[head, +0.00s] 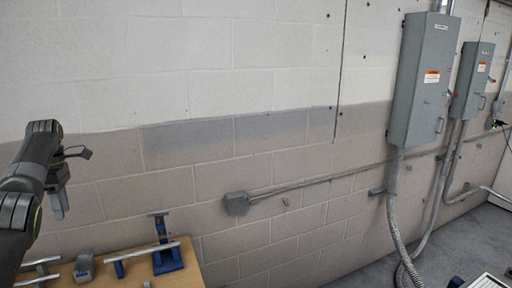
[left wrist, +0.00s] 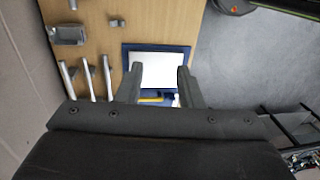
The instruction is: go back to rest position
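My left gripper (head: 60,200) is at the left of the head view, raised in front of the block wall and pointing down. In the left wrist view my left gripper (left wrist: 156,78) has its two fingers apart with nothing between them. It hangs above a wooden table, and a blue-framed white tray or sheet (left wrist: 158,58) shows below and beyond the fingers. My right gripper is not in the head view.
The wooden table (head: 195,276) at lower left holds metal bars (head: 145,251), a blue stand (head: 167,260) and a grey block (head: 84,267). Grey electrical cabinets (head: 422,80) with conduits hang on the right wall. Bare floor (head: 455,245) shows at lower right.

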